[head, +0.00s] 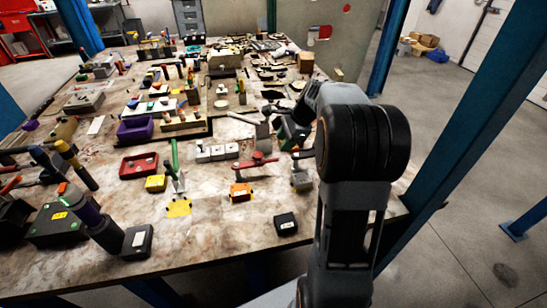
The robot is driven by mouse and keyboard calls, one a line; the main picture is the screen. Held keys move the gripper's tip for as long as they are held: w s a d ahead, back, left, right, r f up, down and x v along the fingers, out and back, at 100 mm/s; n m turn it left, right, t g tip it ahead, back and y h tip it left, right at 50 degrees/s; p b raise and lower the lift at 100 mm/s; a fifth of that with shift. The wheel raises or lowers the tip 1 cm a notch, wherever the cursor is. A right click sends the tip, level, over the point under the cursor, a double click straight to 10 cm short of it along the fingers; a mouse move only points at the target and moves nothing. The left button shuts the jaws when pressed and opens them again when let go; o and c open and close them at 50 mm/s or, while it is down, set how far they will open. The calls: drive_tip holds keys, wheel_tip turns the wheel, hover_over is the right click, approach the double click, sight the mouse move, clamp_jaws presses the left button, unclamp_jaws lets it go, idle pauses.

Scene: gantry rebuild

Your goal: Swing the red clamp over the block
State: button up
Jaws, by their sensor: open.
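The red clamp (258,160) is on the front middle of the workbench, its red handle lying roughly level. A small orange block (240,191) sits on a yellow patch just in front of it. Whether the clamp's arm is over the block is too small to tell. My gripper (287,143) is beyond and slightly right of the red clamp, at the end of my bent arm. It is open and appears apart from the clamp. My forearm and wrist hide part of the bench, and the fingertips are hard to make out.
A clamp with an upright green handle (175,160) stands to the left beside a yellow block (155,183). A black box (286,224) lies near the front edge. A red tray (139,166) and white blocks (218,152) are nearby. A blue post (455,120) rises at right.

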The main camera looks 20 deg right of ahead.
sight(274, 160)
drive_tip(key=x, duration=0.9)
drive_tip(key=shift+r, duration=0.1)
clamp_jaws()
idle(0.4)
